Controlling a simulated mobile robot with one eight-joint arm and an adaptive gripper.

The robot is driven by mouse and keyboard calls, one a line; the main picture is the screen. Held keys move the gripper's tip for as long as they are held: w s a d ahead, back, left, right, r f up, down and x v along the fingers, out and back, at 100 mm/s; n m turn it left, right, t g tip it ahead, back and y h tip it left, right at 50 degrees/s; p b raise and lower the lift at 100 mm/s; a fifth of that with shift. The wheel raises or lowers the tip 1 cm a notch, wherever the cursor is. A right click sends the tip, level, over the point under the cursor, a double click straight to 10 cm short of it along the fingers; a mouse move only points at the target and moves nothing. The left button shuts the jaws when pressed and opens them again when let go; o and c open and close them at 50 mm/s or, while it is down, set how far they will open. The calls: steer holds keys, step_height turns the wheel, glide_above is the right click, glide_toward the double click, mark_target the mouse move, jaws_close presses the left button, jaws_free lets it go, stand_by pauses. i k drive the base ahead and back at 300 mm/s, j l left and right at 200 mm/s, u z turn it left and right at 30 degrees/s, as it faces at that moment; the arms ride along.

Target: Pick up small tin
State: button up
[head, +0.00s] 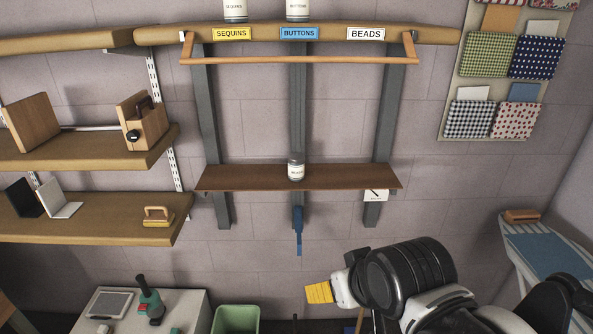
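Two more white tins stand on the top shelf and are cut off by the picture's top edge: one marked sequins (235,12) and one marked buttons (298,12). My gripper (318,292) is low in the picture, below and apart from the brown shelf. A yellow ridged piece shows at its end. I cannot make out its fingers' opening.
The top shelf carries labels for sequins, buttons and beads (366,34), with a wooden rail (300,60) in front. Shelves with wooden items (95,150) stand left. A fabric pocket panel (490,110) hangs right. A green bin (237,319) stands below. The brown shelf is otherwise bare.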

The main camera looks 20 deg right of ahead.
mark_target(295, 161)
steer(key=i+j+z, duration=0.25)
steer(key=j, duration=0.4)
steer(key=i+j+z, duration=0.1)
steer(key=i+j, duration=0.2)
steer(key=i+j+z, duration=0.1)
steer(key=j, duration=0.3)
steer(key=i+j+z, duration=0.1)
steer(key=j, duration=0.3)
steer(key=i+l, duration=0.05)
steer(key=i, duration=0.05)
